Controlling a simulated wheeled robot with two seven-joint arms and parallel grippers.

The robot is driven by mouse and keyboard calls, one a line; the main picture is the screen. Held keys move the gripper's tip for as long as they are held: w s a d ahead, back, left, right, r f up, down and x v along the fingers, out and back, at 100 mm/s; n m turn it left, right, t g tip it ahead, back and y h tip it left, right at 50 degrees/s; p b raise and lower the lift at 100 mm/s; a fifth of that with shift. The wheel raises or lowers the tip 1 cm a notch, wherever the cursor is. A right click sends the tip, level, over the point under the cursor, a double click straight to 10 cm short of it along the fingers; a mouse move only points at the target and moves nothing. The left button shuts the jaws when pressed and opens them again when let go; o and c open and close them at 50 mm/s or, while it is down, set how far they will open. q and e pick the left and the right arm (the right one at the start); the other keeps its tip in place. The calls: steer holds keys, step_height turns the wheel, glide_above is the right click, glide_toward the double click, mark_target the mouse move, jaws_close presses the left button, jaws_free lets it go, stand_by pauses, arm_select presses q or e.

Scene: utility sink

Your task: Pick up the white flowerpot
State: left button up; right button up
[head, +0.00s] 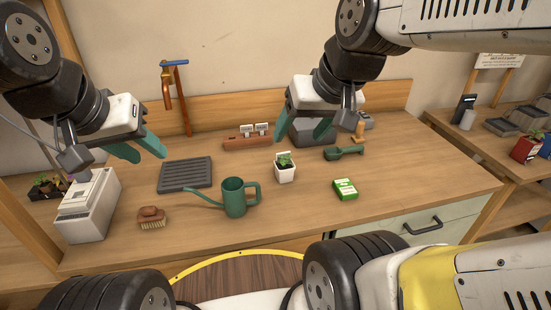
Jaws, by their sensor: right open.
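The white flowerpot (285,173) stands upright on the wooden worktop, near the middle, with a small green plant in it. My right gripper (299,126) is open and empty, with its green fingers spread. In the head view it appears above the flowerpot, apart from it; its exact height and depth are hard to tell. My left gripper (151,157) is at the left, with its green fingers apart and nothing between them. It is well to the left of the flowerpot.
A green watering can (235,198) stands just left of the flowerpot, and a green box (345,189) lies to its right. The right front is clear.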

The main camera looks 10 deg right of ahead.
steer(key=shift+o, duration=1)
steer(key=w+f+g, duration=0.1)
steer(key=w+f, duration=0.2)
steer(key=w, duration=0.3)
steer(key=w+d+f+g+h, duration=0.1)
steer(key=w+f+g, duration=0.1)
steer(key=w, duration=0.4)
steer(key=shift+w+d+f, duration=0.25)
steer(key=shift+w+f, duration=0.05)
steer(key=shift+f, duration=0.25)
steer(key=g+h, duration=0.1)
steer(key=g, duration=0.2)
glide_above(285, 167)
steer(key=shift+n, duration=0.3)
step_height(285, 167, down, 12)
steer(key=shift+f, duration=0.25)
step_height(285, 167, down, 8)
steer(key=shift+w+f, duration=0.1)
steer(key=shift+w, duration=0.05)
steer(key=c, duration=1.6)
steer(key=shift+o, duration=0.2)
